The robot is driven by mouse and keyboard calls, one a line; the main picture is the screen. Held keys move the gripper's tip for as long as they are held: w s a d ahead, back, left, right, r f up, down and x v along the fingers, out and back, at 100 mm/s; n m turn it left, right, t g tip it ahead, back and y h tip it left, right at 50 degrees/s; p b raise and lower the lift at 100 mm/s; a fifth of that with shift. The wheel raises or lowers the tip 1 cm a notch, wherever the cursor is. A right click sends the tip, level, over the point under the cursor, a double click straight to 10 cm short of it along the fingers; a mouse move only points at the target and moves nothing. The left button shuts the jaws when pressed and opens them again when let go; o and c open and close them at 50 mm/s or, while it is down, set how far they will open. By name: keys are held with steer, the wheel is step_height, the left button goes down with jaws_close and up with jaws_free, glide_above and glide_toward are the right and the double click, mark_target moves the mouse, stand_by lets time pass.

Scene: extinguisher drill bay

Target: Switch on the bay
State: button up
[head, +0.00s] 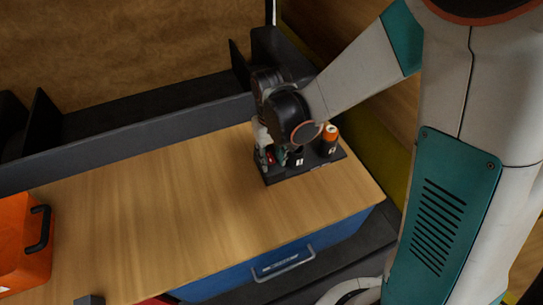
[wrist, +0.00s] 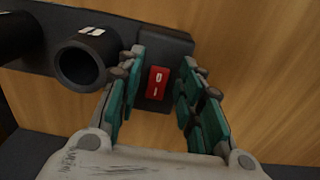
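A red rocker switch (wrist: 157,82) marked 0 and I sits on a black panel (wrist: 178,48) in the wrist view. The 0 is at the upper end and the I at the lower end; I cannot tell which end is pressed in. My gripper (wrist: 163,60) is open, with one teal-padded finger on each side of the switch and nothing between them but the switch below. In the head view my gripper (head: 272,161) is over the left end of the black base (head: 318,168), and only a bit of red (head: 270,157) shows between the fingers.
A black open tube (wrist: 82,62) stands left of the switch in the wrist view. An orange-topped cylinder (head: 329,138) stands on the base's right part. An orange case (head: 22,240) is at the far left of the wooden worktop (head: 190,210), whose middle is clear.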

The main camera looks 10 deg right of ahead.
jaws_close()
steer(key=shift+w+a+g+h+b, duration=0.1)
steer(key=shift+w+g+h+b, duration=0.25)
steer(key=shift+g+b, duration=0.55)
steer(key=shift+w+r+g, duration=0.1)
steer(key=shift+r+g, duration=0.05)
steer(key=shift+g, duration=0.75)
steer(key=shift+o, duration=2)
jaws_free()
